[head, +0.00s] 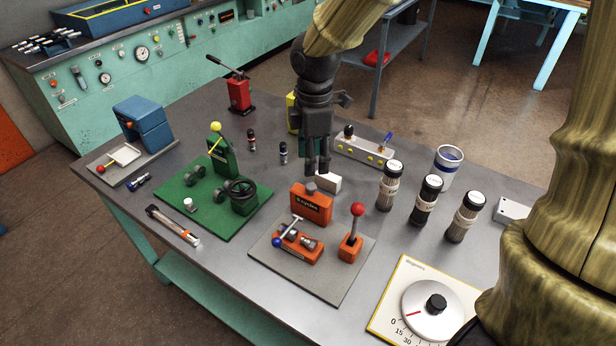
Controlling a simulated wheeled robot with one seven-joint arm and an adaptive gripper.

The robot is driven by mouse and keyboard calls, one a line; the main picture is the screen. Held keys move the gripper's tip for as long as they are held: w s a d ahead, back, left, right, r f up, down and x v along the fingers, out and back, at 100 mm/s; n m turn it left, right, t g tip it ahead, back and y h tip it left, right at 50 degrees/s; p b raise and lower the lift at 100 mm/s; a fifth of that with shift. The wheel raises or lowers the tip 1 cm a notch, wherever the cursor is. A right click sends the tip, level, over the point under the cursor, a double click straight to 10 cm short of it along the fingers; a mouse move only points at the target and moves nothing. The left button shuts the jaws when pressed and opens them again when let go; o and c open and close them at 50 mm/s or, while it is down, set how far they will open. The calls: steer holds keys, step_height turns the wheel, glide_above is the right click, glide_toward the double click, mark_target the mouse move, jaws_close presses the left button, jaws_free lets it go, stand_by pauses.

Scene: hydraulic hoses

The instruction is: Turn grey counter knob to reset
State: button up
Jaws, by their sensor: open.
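The grey counter knob (311,188) sits on top of an orange counter box (311,206) with lettering on its front that seems to read "cycles". The box stands at the back of a grey plate (335,285) on the table. My gripper (317,172) points down, just above and behind the knob in the head view. Its dark fingers are open, with a narrow gap, and look empty. I cannot tell whether a fingertip touches the knob or the white block (329,182) beside it.
The plate also bears an orange clamp (297,245) and a red-ball lever (352,237). A green fixture (222,180) stands left. Several brush-like cylinders (390,186) and a white dial panel (405,275) are right. A grey block with yellow buttons (364,151) lies behind.

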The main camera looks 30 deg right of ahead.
mark_target(311, 186)
steer(key=f, duration=0.2)
steer(key=w+f, duration=0.1)
steer(key=f, duration=0.2)
steer(key=shift+w+a+f, duration=0.1)
steer(key=shift+w+f, duration=0.05)
steer(key=shift+f, duration=0.05)
steer(key=shift+s+f+p, duration=0.25)
steer(key=shift+f+p, duration=0.15)
steer(key=shift+f, duration=0.45)
steer(key=shift+s+f, duration=0.15)
steer(key=shift+s, duration=0.2)
steer(key=shift+f, duration=0.3)
steer(key=shift+w+f, duration=0.35)
steer(key=shift+f, duration=0.25)
steer(key=shift+s+r, duration=0.1)
steer(key=shift+s, duration=0.15)
steer(key=shift+w, duration=0.15)
jaws_close()
